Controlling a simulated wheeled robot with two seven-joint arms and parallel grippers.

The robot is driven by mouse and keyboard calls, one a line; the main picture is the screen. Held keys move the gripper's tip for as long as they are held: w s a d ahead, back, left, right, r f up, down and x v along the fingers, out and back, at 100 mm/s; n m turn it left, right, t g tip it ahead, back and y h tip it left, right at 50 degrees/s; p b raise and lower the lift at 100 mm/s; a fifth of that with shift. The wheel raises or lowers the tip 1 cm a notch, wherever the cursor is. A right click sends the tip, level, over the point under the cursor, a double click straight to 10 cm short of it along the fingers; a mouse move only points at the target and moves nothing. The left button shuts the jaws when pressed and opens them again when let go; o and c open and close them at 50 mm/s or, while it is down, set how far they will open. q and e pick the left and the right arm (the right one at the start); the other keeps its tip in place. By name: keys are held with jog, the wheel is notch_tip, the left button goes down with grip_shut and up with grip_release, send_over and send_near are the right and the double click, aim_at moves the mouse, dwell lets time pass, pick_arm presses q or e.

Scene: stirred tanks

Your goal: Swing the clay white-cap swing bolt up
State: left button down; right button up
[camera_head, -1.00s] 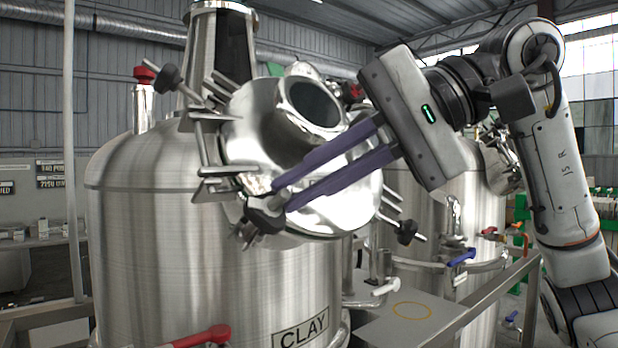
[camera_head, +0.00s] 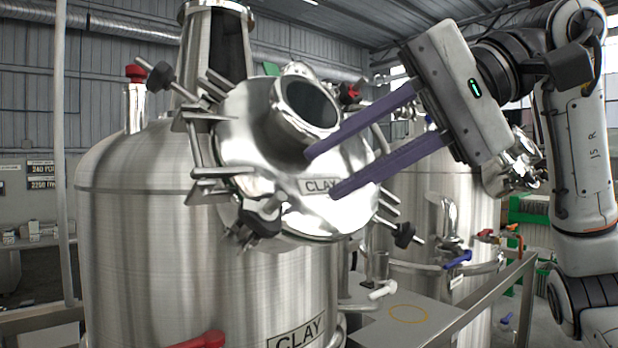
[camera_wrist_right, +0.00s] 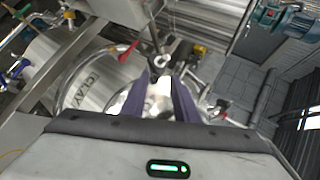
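The steel CLAY tank (camera_head: 200,250) stands at left, its round lid (camera_head: 245,125) tilted toward me. A swing bolt (camera_head: 262,218) with a black knob sits at the lid's lower front rim; a small pale end shows beside the knob, but I cannot tell for sure that it is the white cap. My right gripper (camera_head: 321,173) is open and empty in front of the lid, up and to the right of that bolt, apart from it. Its purple fingers also show in the right wrist view (camera_wrist_right: 160,90). My left gripper is not in view.
Other black-knobbed bolts stick out at the lid's upper left (camera_head: 160,76) and lower right (camera_head: 405,235). A second tank (camera_head: 425,200) stands behind at right. A red-handled valve (camera_head: 205,340) and a metal rail (camera_head: 485,295) are low in front.

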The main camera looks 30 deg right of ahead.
jog(key=v, duration=0.3)
jog(key=a+v, duration=0.1)
jog(key=v, duration=0.1)
jog(key=shift+s+d+r, duration=0.2)
jog(key=shift+s+r, duration=0.1)
jog(key=shift+s, duration=0.25)
